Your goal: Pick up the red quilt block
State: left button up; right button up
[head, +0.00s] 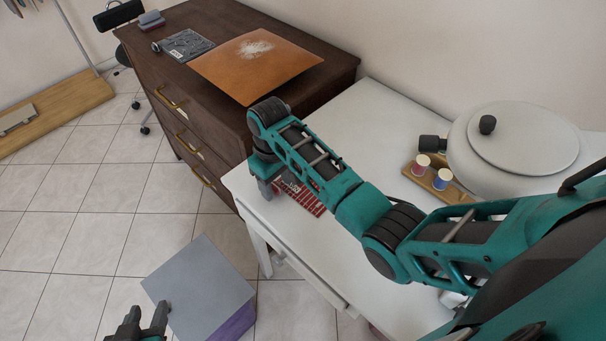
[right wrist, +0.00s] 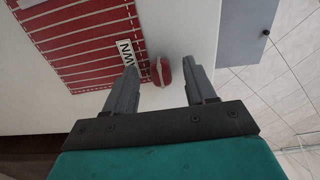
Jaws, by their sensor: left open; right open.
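A flat red striped piece (right wrist: 85,40) with pale lines and a white label lies on the white table; part of it shows in the head view (head: 303,198). A small red rounded piece with a pale stripe (right wrist: 163,69) lies beside it, near the table edge. I cannot tell for sure which is the red quilt block. My right gripper (head: 268,187) is open over the table's left corner. In the right wrist view its fingertips (right wrist: 164,75) stand either side of the small red piece, apart from it. My left gripper (head: 144,322) is open and empty, low at the bottom left.
The white table (head: 365,115) holds a round white device (head: 545,135) and a wooden spool tray (head: 430,179) at right. A dark dresser (head: 335,72) adjoins it, bearing an orange sheet (head: 225,70). A grey-topped purple box (head: 200,280) stands near my left gripper.

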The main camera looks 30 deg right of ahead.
jog(key=shift+f, duration=0.3)
jog(key=shift+s, duration=0.1)
jog(key=shift+c, duration=0.3)
jog(key=shift+r, duration=0.1)
grip_shut()
